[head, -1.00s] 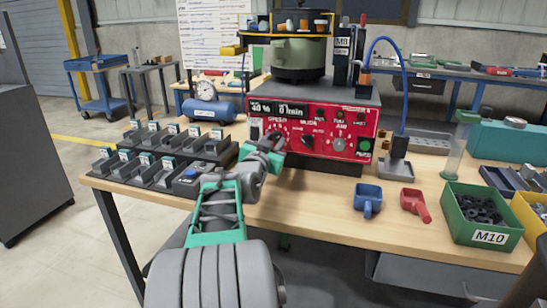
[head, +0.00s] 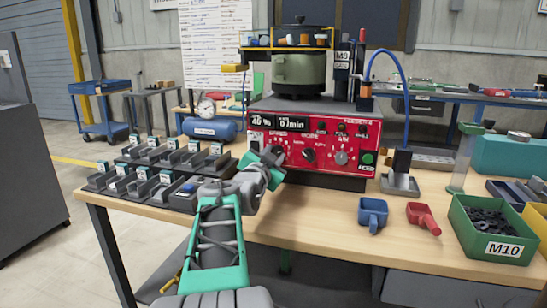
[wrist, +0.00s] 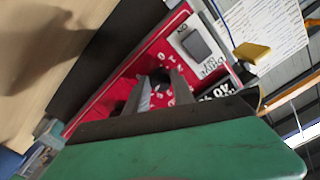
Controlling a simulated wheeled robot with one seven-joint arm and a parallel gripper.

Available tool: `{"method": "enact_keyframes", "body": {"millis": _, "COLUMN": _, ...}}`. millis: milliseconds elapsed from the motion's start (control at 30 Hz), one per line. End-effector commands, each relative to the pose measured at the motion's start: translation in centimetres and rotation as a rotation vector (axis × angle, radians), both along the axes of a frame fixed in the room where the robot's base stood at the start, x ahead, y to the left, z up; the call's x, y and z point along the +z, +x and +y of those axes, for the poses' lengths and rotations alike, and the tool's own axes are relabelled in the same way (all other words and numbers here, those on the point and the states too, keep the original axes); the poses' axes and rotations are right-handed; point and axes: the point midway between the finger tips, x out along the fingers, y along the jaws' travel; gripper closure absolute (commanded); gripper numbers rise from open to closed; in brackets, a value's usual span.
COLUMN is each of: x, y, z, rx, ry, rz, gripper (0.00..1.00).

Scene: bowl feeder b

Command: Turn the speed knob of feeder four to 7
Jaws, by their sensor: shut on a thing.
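The feeder's red control panel (head: 330,163) stands at the back of the bench, with a display (head: 280,123) that seems to read 40 % and 0 /min. My gripper (head: 272,157) is at the panel's left part, over the speed knob. In the wrist view, the two fingers of my gripper (wrist: 160,90) are on either side of the dark speed knob (wrist: 159,77), shut on it. White dial numbers show around it, but the pointer's setting cannot be read. In the head view, my gripper mostly hides this knob.
A white-plated switch (wrist: 197,45) is close by. Small black bins (head: 150,175) stand left, a blue scoop (head: 373,214) and red scoop (head: 423,217) right.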

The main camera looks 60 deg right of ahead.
Motion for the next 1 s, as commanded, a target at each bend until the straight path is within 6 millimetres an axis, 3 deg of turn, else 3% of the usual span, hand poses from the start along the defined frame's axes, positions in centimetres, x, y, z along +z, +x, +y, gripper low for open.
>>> {"method": "enact_keyframes", "body": {"millis": 33, "x": -0.1, "y": -0.1, "z": 0.0, "rx": -0.001, "ry": 0.002, "rz": 0.001, "gripper": 1.00}}
{"method": "enact_keyframes", "body": {"millis": 67, "x": -0.1, "y": -0.1, "z": 0.0, "rx": -0.001, "ry": 0.002, "rz": 0.001, "gripper": 0.70}}
{"method": "enact_keyframes", "body": {"millis": 300, "x": 0.0, "y": 0.0, "z": 0.0, "rx": 0.001, "ry": 0.001, "rz": 0.001, "gripper": 0.50}}
{"method": "enact_keyframes", "body": {"millis": 633, "x": 0.1, "y": 0.0, "z": 0.6, "rx": 0.003, "ry": 0.001, "rz": 0.001, "gripper": 0.49}}
{"method": "enact_keyframes", "body": {"millis": 1000, "x": 0.2, "y": -1.0, "z": 7.2, "rx": 0.003, "ry": -0.001, "rz": 0.001, "gripper": 0.49}}
